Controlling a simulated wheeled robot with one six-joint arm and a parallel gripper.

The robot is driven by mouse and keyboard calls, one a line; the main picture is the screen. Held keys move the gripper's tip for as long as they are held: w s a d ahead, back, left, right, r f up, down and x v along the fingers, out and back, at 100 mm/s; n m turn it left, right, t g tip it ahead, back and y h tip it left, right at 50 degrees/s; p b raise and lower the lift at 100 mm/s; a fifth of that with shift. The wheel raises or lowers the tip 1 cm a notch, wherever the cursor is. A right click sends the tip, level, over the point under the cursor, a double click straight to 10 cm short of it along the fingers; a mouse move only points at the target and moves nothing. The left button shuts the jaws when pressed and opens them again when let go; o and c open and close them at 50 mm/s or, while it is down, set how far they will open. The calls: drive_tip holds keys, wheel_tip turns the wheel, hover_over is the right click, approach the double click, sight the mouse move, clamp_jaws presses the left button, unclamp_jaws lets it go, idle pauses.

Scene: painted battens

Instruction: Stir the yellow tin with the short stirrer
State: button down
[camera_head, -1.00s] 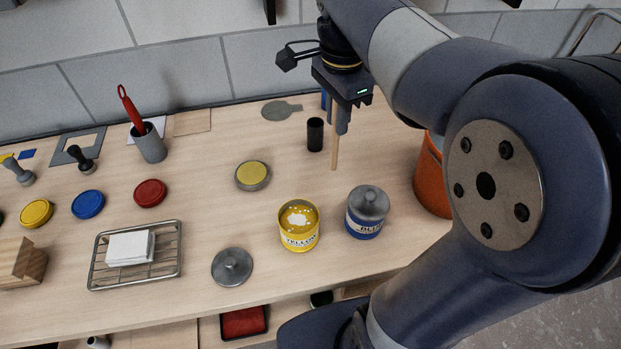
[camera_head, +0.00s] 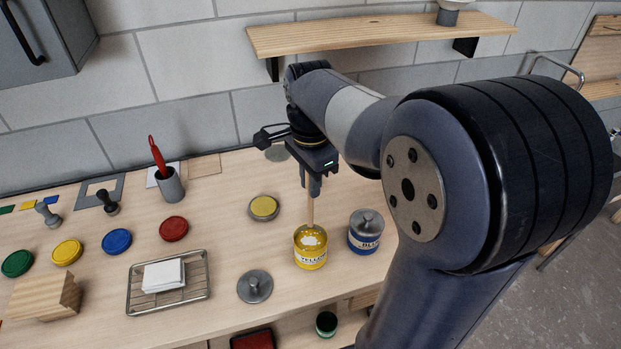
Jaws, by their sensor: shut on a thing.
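The yellow tin (camera_head: 310,256) stands open on the bench, with white patches on the yellow paint inside. My gripper (camera_head: 313,190) is above the tin and shut on a thin wooden stick, the short stirrer (camera_head: 309,211). The stirrer points down, and its lower end is at the tin's mouth. I cannot tell whether its tip is in the paint or behind the rim. A grey lid with a knob (camera_head: 255,286) lies on the bench at the tin's front left.
A lidded blue tin (camera_head: 365,238) stands close to the right of the yellow tin. A wire rack with white cards (camera_head: 165,276) is to the left. A yellow-topped round pad (camera_head: 264,208) lies behind left. A wooden shelf (camera_head: 380,36) is on the wall above.

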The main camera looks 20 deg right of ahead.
sight(310, 225)
drive_tip(key=shift+f+b, duration=3.55)
drive_tip(key=shift+f, duration=1.55)
